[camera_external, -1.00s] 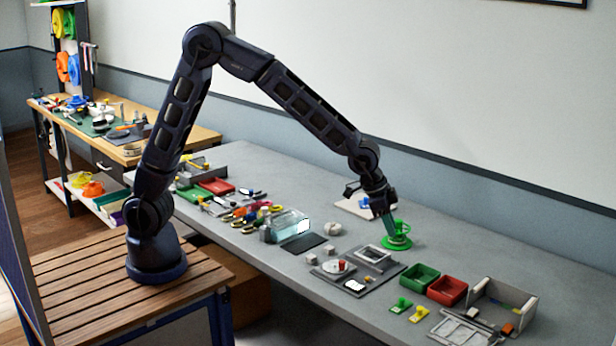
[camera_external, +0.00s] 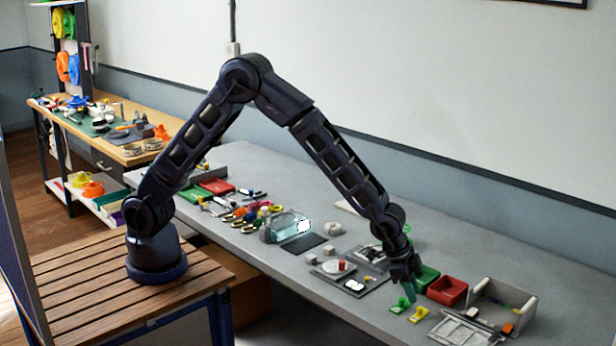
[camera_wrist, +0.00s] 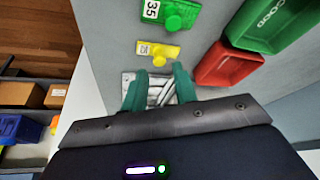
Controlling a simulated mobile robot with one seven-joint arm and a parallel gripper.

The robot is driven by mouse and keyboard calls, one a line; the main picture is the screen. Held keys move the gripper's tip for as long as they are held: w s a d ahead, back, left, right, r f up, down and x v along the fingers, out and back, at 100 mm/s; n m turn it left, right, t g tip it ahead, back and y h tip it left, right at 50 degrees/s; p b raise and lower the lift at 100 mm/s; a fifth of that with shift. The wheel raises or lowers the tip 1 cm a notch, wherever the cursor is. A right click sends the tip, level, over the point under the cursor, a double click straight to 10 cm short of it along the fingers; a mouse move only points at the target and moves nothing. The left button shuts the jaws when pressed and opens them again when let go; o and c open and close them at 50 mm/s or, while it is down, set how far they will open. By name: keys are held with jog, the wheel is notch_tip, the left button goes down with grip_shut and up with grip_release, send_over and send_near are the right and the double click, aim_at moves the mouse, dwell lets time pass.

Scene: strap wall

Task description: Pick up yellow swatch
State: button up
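The yellow swatch (camera_external: 419,314) is a small flat piece with a raised knob, lying on the grey bench near its front edge. In the wrist view the yellow swatch (camera_wrist: 158,49) shows a pale label at its left end and lies just beyond my fingertips. My gripper (camera_external: 409,292) is low over the bench beside the swatches. In the wrist view my gripper (camera_wrist: 159,78) has its two teal fingers apart, with nothing held between them. A similar green swatch (camera_wrist: 170,13), labelled 35, lies beside the yellow one.
A green bin (camera_wrist: 268,22) and a red bin (camera_external: 447,290) stand close by on the bench. A grey compartment tray (camera_external: 460,330) lies right of the swatches, and an open grey box (camera_external: 505,300) stands behind it. The bench's front edge is near.

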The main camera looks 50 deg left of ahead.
aim_at(419, 308)
jog(key=shift+x, duration=2.7)
jog(key=shift+d+r, duration=0.1)
jog(key=shift+d, duration=0.05)
grip_shut()
